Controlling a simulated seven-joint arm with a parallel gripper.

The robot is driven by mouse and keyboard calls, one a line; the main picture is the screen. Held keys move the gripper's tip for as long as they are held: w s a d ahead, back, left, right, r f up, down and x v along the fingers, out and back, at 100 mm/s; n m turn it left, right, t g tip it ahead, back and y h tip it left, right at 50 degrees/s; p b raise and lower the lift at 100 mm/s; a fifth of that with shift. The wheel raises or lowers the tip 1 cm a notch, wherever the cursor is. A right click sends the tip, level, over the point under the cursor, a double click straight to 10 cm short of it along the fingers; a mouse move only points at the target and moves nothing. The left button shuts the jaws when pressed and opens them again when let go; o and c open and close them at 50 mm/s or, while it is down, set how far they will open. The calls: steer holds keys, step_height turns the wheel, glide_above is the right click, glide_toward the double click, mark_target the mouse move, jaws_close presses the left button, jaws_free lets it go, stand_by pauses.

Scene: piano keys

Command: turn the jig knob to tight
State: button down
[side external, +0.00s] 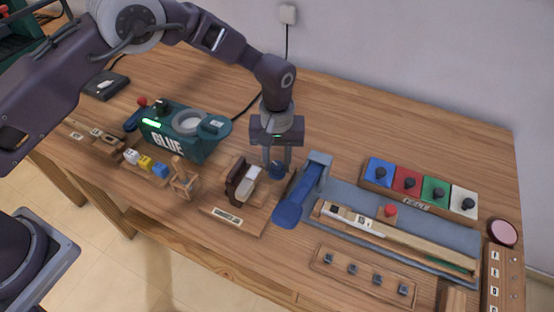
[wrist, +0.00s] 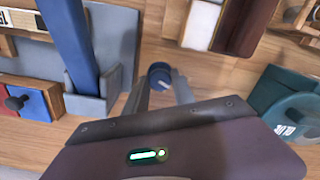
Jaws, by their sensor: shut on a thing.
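The jig knob (wrist: 159,74) is a small round dark blue knob with a pale pointer mark on its top, seen in the wrist view. In the side external view the knob (side external: 277,171) sits at the right of the wooden jig board (side external: 228,216). My gripper (wrist: 161,86) points down over the knob and its two fingers are shut on the knob's sides. In the side external view my gripper (side external: 276,166) stands upright over it. The jig beside it holds a white piece (side external: 248,182) against a dark brown block (side external: 235,180). The tight label cannot be read.
A blue lever (side external: 300,195) on a grey-blue base stands close at the right of my gripper. A green GLUE machine (side external: 183,135) stands at the left. Coloured pads (side external: 407,183) with dark knobs lie at the right. The table behind my gripper is clear.

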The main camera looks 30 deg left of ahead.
mark_target(277, 165)
steer(key=m, duration=1.3)
steer(key=shift+m, duration=0.3)
stand_by(0.3)
steer(key=c, duration=1.1)
jaws_free()
steer(key=shift+o, duration=0.2)
step_height(277, 165, up, 7)
steer(key=shift+r, duration=0.1)
